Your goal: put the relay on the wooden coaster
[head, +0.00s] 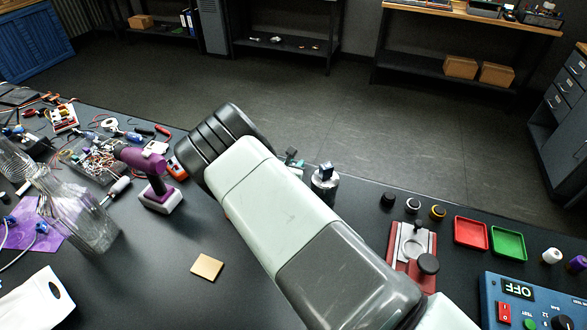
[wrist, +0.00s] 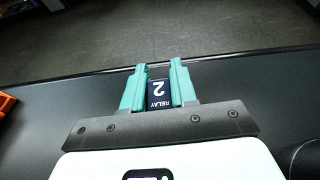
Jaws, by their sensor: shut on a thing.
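The relay (wrist: 158,93) is a small dark block with a white "RELAY 2" label, seen in the wrist view. My gripper (wrist: 158,72) has teal fingers that are shut on the relay from both sides. In the head view my arm hides most of the gripper; a bit of teal finger shows past the arm, near the bench's far edge. The wooden coaster (head: 207,266) is a flat tan square on the dark bench at lower left of my arm. Its top is bare, and the gripper is well away from it.
A purple tool (head: 152,170) on a white base stands between the coaster and the far edge. A glass flask (head: 85,220) is at left. A grey cylinder (head: 325,188) with a dark block on top stands beyond my arm. The bench around the coaster is clear.

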